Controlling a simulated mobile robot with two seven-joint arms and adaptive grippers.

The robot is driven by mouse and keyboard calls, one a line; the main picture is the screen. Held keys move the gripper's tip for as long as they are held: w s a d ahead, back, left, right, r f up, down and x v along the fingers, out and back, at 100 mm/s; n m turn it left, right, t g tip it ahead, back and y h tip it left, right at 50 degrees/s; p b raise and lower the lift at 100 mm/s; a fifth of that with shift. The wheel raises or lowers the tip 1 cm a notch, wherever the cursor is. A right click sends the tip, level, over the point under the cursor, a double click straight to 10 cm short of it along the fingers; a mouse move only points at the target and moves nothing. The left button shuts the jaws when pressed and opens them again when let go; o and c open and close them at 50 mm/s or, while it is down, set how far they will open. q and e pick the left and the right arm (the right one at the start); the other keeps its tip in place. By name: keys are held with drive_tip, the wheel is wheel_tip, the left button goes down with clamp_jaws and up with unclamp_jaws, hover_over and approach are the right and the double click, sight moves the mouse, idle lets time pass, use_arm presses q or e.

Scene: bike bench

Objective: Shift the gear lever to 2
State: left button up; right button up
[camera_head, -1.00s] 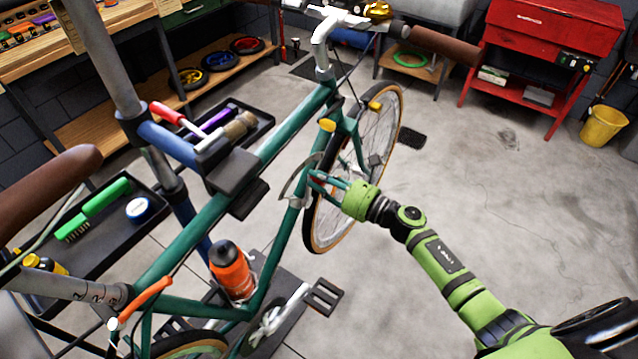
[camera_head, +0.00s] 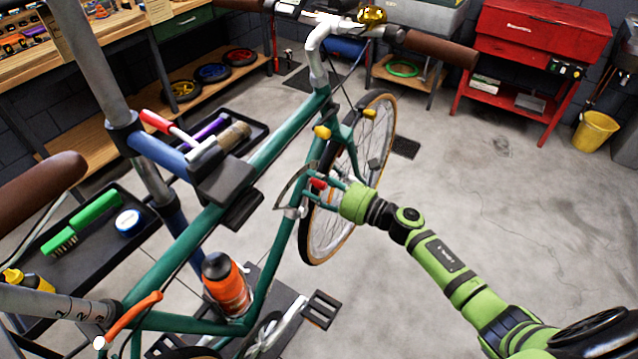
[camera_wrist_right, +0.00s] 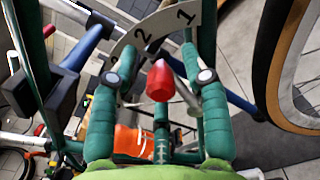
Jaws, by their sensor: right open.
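The gear lever's red knob (camera_wrist_right: 160,82) shows in the right wrist view, in front of a pale curved plate (camera_wrist_right: 150,36) marked with numbers; 1 and 2 are readable. I cannot tell which number the lever stands at. In the head view the red knob (camera_head: 318,184) and the plate (camera_head: 288,189) are beside the bike's green down tube. My right gripper (camera_head: 314,190) is open, and in the right wrist view its two green fingers (camera_wrist_right: 160,78) stand on either side of the knob. No contact is visible. My left gripper is out of view.
The green bike frame (camera_head: 184,245) stands close on the left, with an orange bottle (camera_head: 228,292) on it. The front wheel (camera_head: 322,238) is just behind my right gripper. A black tray (camera_head: 150,225) with tools lies further left. The concrete floor at the right is clear.

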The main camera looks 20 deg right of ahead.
drive_tip(key=v, duration=1.2)
drive_tip(key=shift+f, duration=0.1)
drive_tip(key=s+d+f+m+h, duration=0.1)
drive_tip(key=d+f+m+h, duration=0.15)
drive_tip(key=f+m, duration=0.5)
drive_tip(key=s+d+f+m+h, duration=0.15)
drive_tip(key=f+m+h, duration=0.25)
drive_tip(key=f+m, duration=0.4)
drive_tip(key=s+d+f+m+g+h, duration=0.1)
drive_tip(key=s+f+m+g+h, duration=0.1)
drive_tip(key=s+f+m, duration=0.45)
drive_tip(key=s+f+m+g+h, duration=0.2)
drive_tip(key=s+f, duration=0.2)
drive_tip(key=f, duration=0.6)
drive_tip(key=s+a+f+m+g, duration=0.2)
drive_tip(key=s+f+m+g, duration=0.1)
drive_tip(key=s, duration=0.6)
drive_tip(key=s+a+f+m+g, duration=0.3)
drive_tip(key=s+f+m, duration=0.2)
drive_tip(key=s, duration=0.4)
drive_tip(key=s+a+f+m+g, duration=0.3)
drive_tip(key=s+f, duration=0.3)
drive_tip(key=s, duration=0.3)
drive_tip(key=shift+s+a+m, duration=0.2)
drive_tip(key=shift+s+m, duration=0.05)
drive_tip(key=shift+m, duration=0.35)
drive_tip(key=shift+f+h, duration=0.1)
drive_tip(key=shift+h, duration=0.15)
